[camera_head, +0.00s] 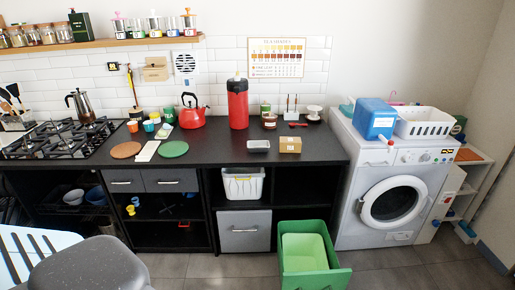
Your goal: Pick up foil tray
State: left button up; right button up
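The foil tray (258,146) is a small, shallow, silver-grey rectangular tray. It sits upright on the black countertop (225,152), near the front edge, just left of a small tan box (290,145). A narrow gap seems to separate the two. Nothing covers the tray. Neither of my grippers shows in the head view.
A red canister (238,104) and red kettle (191,113) stand behind the tray. A green round mat (173,149) lies to its left. A green bin (308,262) stands on the floor below. The washing machine (391,190) is at right, a grey chair (90,266) front left.

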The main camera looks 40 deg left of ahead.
aim_at(253, 146)
jog(key=i+j+z, duration=0.15)
jog(key=j+z, duration=0.15)
jog(key=j, duration=1.85)
jog(key=k+j+z, duration=0.1)
jog(key=j+z, duration=0.25)
jog(key=j, duration=1.8)
